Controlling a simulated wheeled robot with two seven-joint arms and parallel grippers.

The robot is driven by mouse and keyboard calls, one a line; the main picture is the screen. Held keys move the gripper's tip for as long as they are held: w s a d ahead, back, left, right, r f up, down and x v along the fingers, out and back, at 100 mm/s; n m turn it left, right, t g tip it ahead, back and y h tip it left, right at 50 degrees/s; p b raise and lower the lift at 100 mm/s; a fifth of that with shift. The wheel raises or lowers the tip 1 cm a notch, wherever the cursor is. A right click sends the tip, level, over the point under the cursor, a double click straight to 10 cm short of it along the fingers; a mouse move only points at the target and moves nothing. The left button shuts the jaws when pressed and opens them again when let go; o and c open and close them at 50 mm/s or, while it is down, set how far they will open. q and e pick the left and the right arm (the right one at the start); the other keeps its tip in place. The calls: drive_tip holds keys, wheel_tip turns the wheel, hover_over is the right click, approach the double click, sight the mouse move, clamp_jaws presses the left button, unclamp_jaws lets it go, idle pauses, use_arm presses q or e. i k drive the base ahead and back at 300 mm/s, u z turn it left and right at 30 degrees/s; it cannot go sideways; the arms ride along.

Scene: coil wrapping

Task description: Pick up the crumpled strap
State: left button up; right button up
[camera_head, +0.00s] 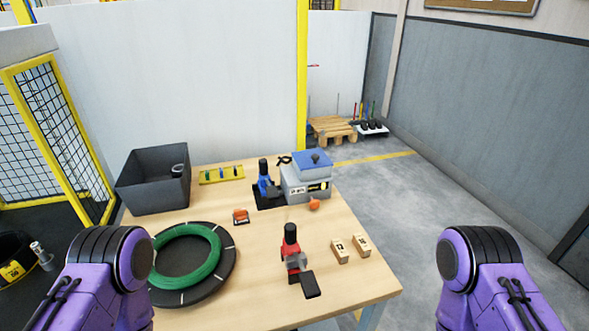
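A small black looped shape (284,160), which looks like the crumpled strap, lies at the back of the wooden table, just left of a grey box with a blue top. It is too small to make out its folds. Only the purple upper parts of my two arms show, at the lower left and lower right. Neither gripper is in view, so I cannot see what they hold.
The table (350,284) holds a green coil (214,262) on a black round stand, a red-and-black tool (292,257), a blue-and-black tool (264,181), a grey bin (150,189), a yellow rack (221,175), the grey-and-blue box (297,190) and two wooden blocks (340,252). The front right is clear.

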sight(281, 160)
drive_tip(key=k, duration=0.85)
drive_tip(key=z, duration=1.55)
drive_tip(key=i, duration=5.1)
drive_tip(key=u, duration=3.95)
drive_tip(key=i, duration=1.1)
